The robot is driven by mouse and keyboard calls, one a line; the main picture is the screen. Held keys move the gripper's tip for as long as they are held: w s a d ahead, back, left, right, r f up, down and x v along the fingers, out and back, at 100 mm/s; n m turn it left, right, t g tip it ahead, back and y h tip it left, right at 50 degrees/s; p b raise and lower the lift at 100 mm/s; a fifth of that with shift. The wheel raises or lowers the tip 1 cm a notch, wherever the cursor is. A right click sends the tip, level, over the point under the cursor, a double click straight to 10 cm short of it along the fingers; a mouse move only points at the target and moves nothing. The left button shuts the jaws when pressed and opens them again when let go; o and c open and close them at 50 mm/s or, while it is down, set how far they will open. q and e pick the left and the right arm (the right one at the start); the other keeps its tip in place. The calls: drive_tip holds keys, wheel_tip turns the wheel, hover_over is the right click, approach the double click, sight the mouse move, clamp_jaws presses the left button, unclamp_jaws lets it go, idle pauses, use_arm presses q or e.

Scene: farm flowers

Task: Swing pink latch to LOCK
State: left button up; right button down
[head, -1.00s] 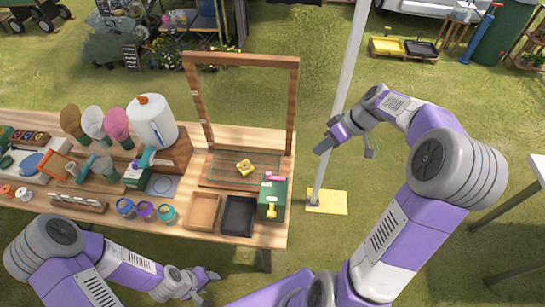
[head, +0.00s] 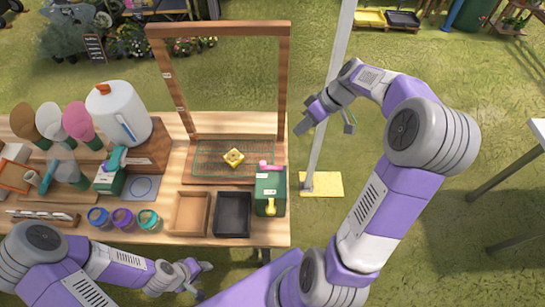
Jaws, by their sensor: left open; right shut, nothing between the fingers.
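The pink latch (head: 266,165) sits on top of a green box (head: 268,184) at the right end of the wooden table. A yellow handle (head: 271,207) is on the box's near side. The lettering on the box is too small to read. My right gripper (head: 304,124) is shut and empty, up and to the right of the latch and apart from it. My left gripper (head: 200,280) is open and empty, in front of the table's near edge, below and left of the box.
A brown tray (head: 176,229) and a black tray (head: 234,231) stand left of the box. A yellow block (head: 234,157) lies on a green grid under a tall wooden frame (head: 281,75). A pale pole (head: 327,70) stands right of the table. Grass lies beyond.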

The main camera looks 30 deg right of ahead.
hover_over(271, 166)
drive_tip(key=w+d, duration=0.1)
drive_tip(key=d, duration=0.1)
wheel_tip(271, 166, down, 9)
use_arm(q)
drive_tip(key=shift+w+f, duration=0.1)
drive_tip(key=shift+f, duration=0.15)
use_arm(e)
drive_tip(key=shift+a, duration=0.4)
use_arm(q)
drive_tip(key=shift+d, duration=0.15)
use_arm(e)
drive_tip(key=shift+a, duration=0.1)
